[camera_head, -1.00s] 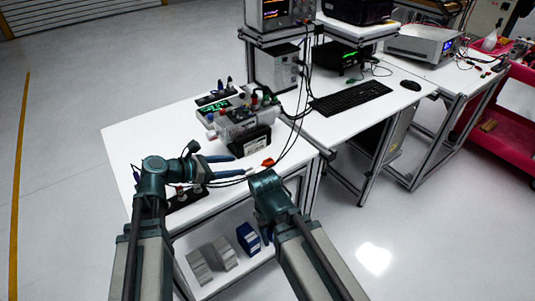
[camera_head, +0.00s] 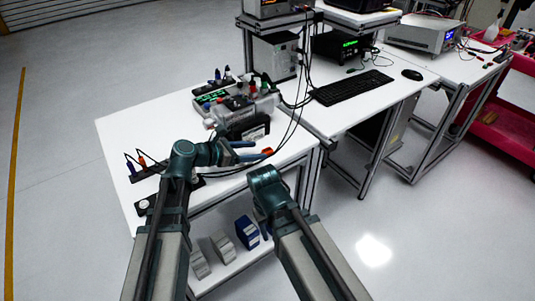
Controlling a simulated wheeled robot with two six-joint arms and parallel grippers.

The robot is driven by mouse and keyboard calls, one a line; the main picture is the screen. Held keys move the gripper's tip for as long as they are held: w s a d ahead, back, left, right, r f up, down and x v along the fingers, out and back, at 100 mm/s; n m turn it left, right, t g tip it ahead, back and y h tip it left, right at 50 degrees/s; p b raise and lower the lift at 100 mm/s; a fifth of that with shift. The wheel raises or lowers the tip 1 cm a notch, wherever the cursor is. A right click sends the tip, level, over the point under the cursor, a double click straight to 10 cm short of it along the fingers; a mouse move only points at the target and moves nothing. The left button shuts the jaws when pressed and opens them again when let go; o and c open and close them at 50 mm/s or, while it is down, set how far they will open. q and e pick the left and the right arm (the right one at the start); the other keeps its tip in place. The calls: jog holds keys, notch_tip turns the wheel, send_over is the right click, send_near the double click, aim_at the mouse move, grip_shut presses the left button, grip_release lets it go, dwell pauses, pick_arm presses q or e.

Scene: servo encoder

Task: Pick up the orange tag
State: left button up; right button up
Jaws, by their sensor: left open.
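The orange tag (camera_head: 266,151) is small and lies at the right edge of the white table (camera_head: 130,120), beside thin dark cables. My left gripper (camera_head: 249,150) reaches over the table from the left. Its two blue-grey fingers are apart and point right, with their tips just left of the tag. Whether they touch the tag or overlap it in depth I cannot tell. My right gripper (camera_head: 265,179) is in front of the table's edge, below the tag in the picture. Its fingers do not show clearly.
A grey device with coloured plugs (camera_head: 236,104) and a black box (camera_head: 248,127) stand behind my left gripper. Dark cables hang at the table's right corner. A rack with screwdriver-like tools (camera_head: 148,168) is on the left. Boxes (camera_head: 247,232) sit on the lower shelf.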

aim_at(270, 149)
pick_arm(q)
jog(key=shift+b+x, duration=1.05)
jog(key=shift+x, duration=1.6)
jog(key=shift+w+a, duration=0.1)
jog(key=shift+a, duration=0.05)
grip_shut()
